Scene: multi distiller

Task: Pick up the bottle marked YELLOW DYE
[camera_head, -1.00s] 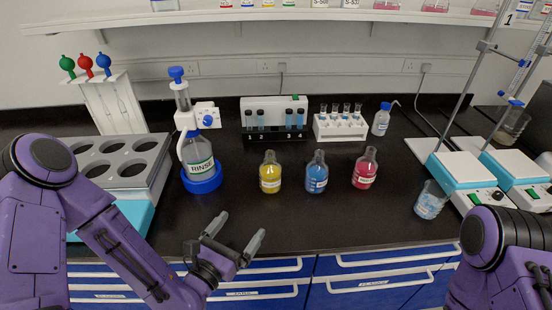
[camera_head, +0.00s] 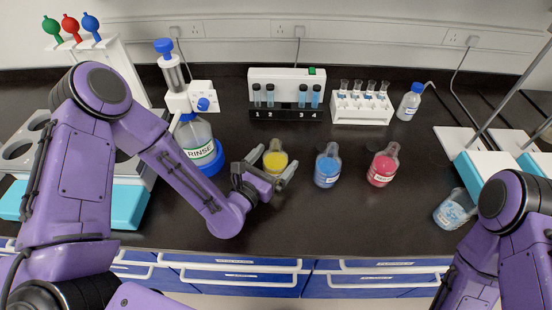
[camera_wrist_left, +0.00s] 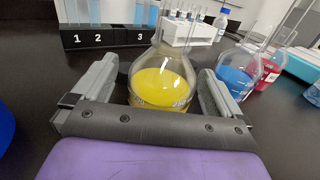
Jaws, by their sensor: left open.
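The yellow bottle (camera_head: 276,158) stands upright on the black bench in the head view. Its label is mostly hidden there by my gripper. In the left wrist view the yellow bottle (camera_wrist_left: 162,85) stands between my fingers, with clear glass above the yellow liquid. My left gripper (camera_head: 272,172) is open, with one finger on each side of the bottle. In the left wrist view the left gripper (camera_wrist_left: 160,95) shows gaps between fingers and glass, the right one narrower. My right arm shows at the right edge, but its gripper is out of view.
A blue bottle (camera_head: 327,167) and a red bottle (camera_head: 383,166) stand to the right. The RINSE bottle (camera_head: 199,147) stands close on the left. A cuvette holder (camera_head: 287,112) and a white tube rack (camera_head: 361,109) stand behind. A beaker (camera_head: 454,212) is at the right.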

